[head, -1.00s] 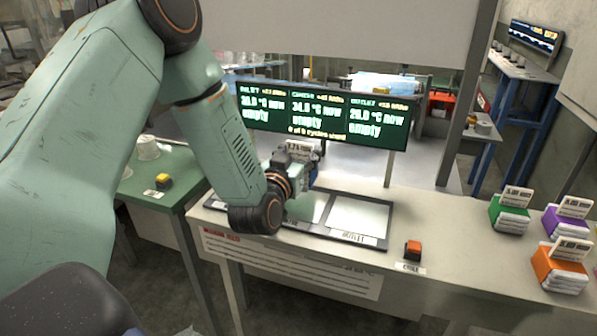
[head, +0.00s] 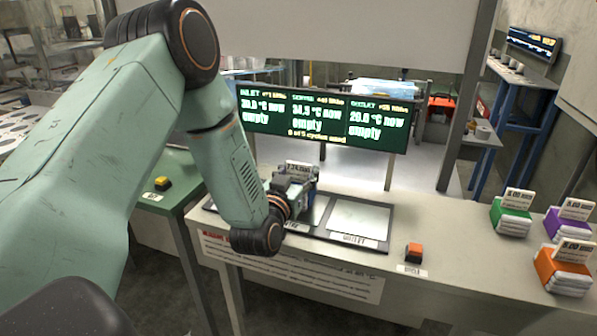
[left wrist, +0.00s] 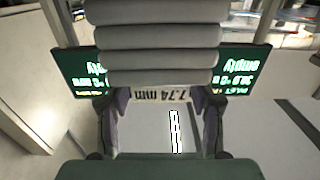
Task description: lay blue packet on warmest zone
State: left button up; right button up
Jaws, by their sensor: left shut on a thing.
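My left gripper (head: 298,190) is shut on a packet over the back of the warming plate bed (head: 384,243). The packet shows in the left wrist view as a stack of pale grey layers (left wrist: 152,45) with a card (left wrist: 160,95) reading 7.74 mm; its blue is hard to make out. The centre zone (head: 314,208) is a bare plate partly hidden by the gripper. The display (head: 320,122) reads about 34.3 °C for the centre, the highest, and empty for all three. My right gripper is out of view.
Green (head: 511,219), purple (head: 567,226) and orange (head: 562,268) packets with cards stand on the bench at the right. An orange button (head: 413,252) sits right of the plates, and a yellow one (head: 162,183) on the green table. A post (head: 467,95) rises behind the bench.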

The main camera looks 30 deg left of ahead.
pick_arm(q)
jog(key=shift+f, duration=0.15)
jog(key=o, duration=0.9)
jog(key=shift+c, duration=0.2)
jog(key=o, duration=0.5)
jog(key=shift+s+r, duration=0.2)
jog(key=shift+c, duration=0.2)
jog(key=shift+w+f, duration=0.1)
jog(key=shift+w, duration=0.1)
jog(key=shift+s+r, duration=0.1)
jog(key=shift+r, duration=0.25)
jog(key=shift+r+p, duration=0.45)
jog(key=shift+p, duration=0.1)
jog(key=v, duration=1.2)
jog(key=shift+a+f, duration=0.1)
jog(key=shift+f, duration=0.15)
